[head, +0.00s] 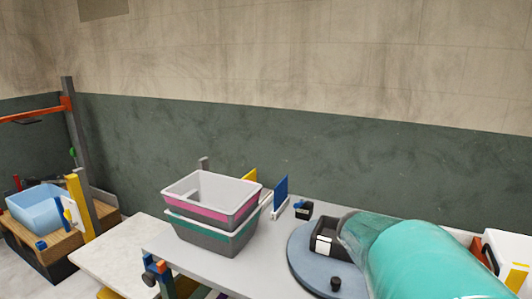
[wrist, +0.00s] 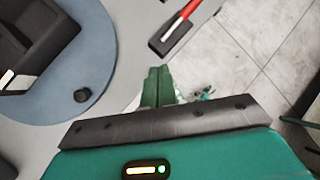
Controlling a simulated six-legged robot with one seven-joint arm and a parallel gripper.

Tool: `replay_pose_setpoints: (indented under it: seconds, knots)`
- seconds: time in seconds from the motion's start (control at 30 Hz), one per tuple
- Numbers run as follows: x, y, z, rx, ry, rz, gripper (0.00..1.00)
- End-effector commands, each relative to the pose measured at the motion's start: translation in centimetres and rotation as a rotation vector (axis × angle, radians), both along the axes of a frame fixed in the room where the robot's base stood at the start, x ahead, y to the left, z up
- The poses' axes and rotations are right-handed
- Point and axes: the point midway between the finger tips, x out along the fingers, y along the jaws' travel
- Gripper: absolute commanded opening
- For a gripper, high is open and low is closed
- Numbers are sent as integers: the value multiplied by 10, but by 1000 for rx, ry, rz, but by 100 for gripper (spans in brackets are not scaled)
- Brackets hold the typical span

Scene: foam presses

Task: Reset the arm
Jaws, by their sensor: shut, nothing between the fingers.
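My gripper (wrist: 158,72) shows in the wrist view as two green fingers side by side, closed against each other with nothing between them. It points out over the edge of the grey table (wrist: 120,25), with floor beyond. A large teal rounded part at the right of the head view looks like my own arm; my fingers do not show there. A blue-grey round plate (head: 305,262) with a black device (head: 325,238) lies beside the arm, and the plate also shows at the left of the wrist view (wrist: 95,55).
Two stacked bins, one pink-banded (head: 212,200) and one green-banded (head: 215,238), stand left on the table. A red-and-white pen-like item (wrist: 180,22) lies on a dark block near the table edge. A light-blue tub (head: 38,208) sits at far left. Tiled floor (wrist: 260,45) is open.

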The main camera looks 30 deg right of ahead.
Motion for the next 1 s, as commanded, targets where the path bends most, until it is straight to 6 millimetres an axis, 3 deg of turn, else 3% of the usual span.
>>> replay_pose_setpoints:
  seconds: [0.1, 0.3, 0.5, 0.7, 0.83, 1.0]
  knots:
    - [37, 54, 6, 15, -275, -152, 0]
    - [77, 147, 15, 132, -664, -461, 0]
    - [95, 244, 27, 330, -934, -817, 0]
    - [90, 330, 37, 548, -1050, -1193, 0]
    - [83, 362, 40, 629, -1055, -1356, 0]
    - [80, 372, 41, 654, -1050, -1417, 0]
